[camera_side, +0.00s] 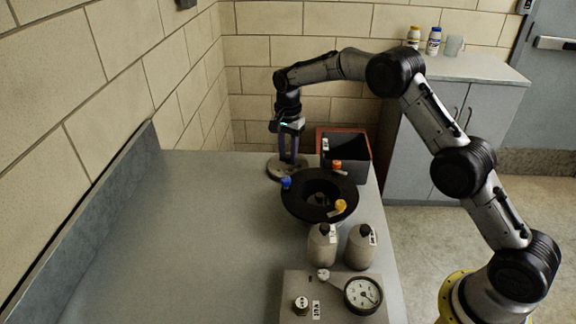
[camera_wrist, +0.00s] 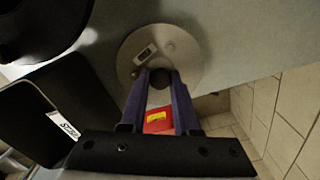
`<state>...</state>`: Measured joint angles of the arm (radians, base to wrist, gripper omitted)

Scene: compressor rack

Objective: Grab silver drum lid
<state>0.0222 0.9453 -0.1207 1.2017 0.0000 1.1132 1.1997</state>
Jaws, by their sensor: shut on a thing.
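The silver drum lid (camera_wrist: 192,54) is a flat round grey disc with a dark central knob or hole and a small fitting on its upper left. In the side view the lid (camera_side: 280,171) is at the far end of the grey table, beside the dark bin. My gripper (camera_wrist: 161,82) points down over the lid's middle, its two fingers shut on the dark central part. In the side view my gripper (camera_side: 293,160) stands upright above the lid. I cannot tell whether the lid rests on the table or is slightly raised.
A dark bin (camera_side: 353,172) stands right of the lid, with a red container (camera_side: 333,131) behind. A black funnel-like dish (camera_side: 293,207) with coloured caps is nearer. Two grey bottles (camera_side: 322,246) and a gauge box (camera_side: 333,299) stand at the front. The table's left side (camera_side: 190,240) is clear.

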